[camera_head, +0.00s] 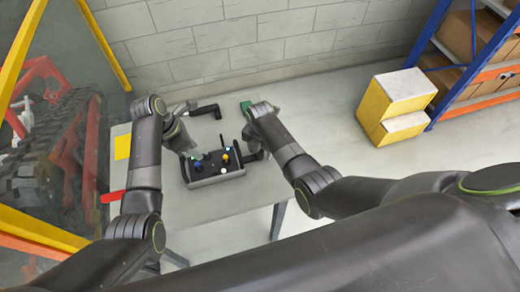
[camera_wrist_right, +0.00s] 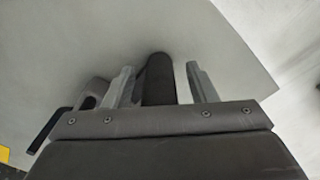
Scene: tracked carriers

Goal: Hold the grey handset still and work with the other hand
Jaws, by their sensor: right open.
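The grey handset (camera_head: 215,180) lies on the table, with a black top face and small blue, yellow and white controls. My left gripper (camera_head: 187,147) is at its upper left side; its fingertips are largely hidden, so I cannot tell whether it grips the handset. My right gripper (camera_head: 259,148) is by the handset's right end, mostly hidden by its own arm. In the right wrist view, the right gripper (camera_wrist_right: 161,82) is open, with a dark cylinder (camera_wrist_right: 159,80) between its fingers. A grey looped part (camera_wrist_right: 94,92) shows left of the fingers.
The table (camera_head: 235,203) has free room in front of the handset. A black angled piece (camera_head: 206,112) and a green block (camera_head: 245,106) lie toward the back. A yellow patch (camera_head: 122,147) and a red piece (camera_head: 112,196) are at the left edge.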

